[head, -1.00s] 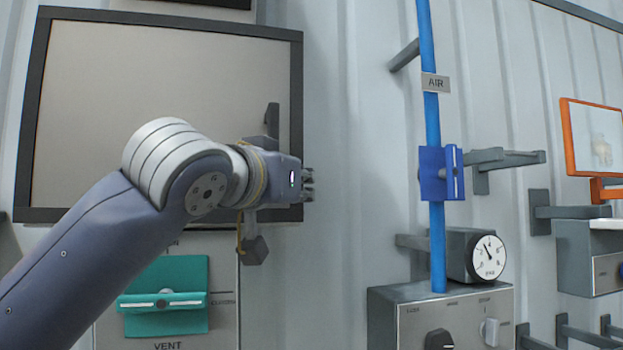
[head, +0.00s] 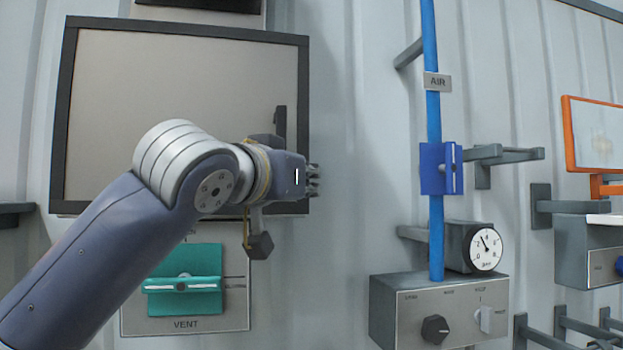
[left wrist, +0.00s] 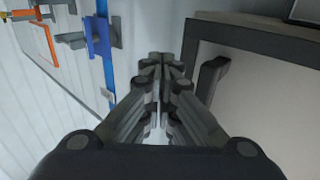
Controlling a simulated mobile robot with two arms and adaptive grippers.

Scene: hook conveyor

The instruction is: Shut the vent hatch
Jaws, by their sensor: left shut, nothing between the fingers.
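The large grey panel with a dark frame (head: 185,100), which I take for the vent hatch, is on the wall at upper left. A dark handle (head: 280,128) stands near its right edge. It also shows in the left wrist view (left wrist: 212,78), right of the fingers. I cannot tell whether the panel is fully shut. My left gripper (head: 313,181) is shut and empty, by the panel's lower right edge. My left arm hides the panel's lower part. In the left wrist view the fingertips (left wrist: 161,62) meet with nothing between them. My right gripper is out of view.
A teal lever (head: 184,284) on a plate marked VENT is below the panel. A blue AIR pipe (head: 434,120) with a blue clamp (head: 440,170), a dial gauge (head: 486,250) and a control box (head: 440,310) stand to the right. Bare wall lies between panel and pipe.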

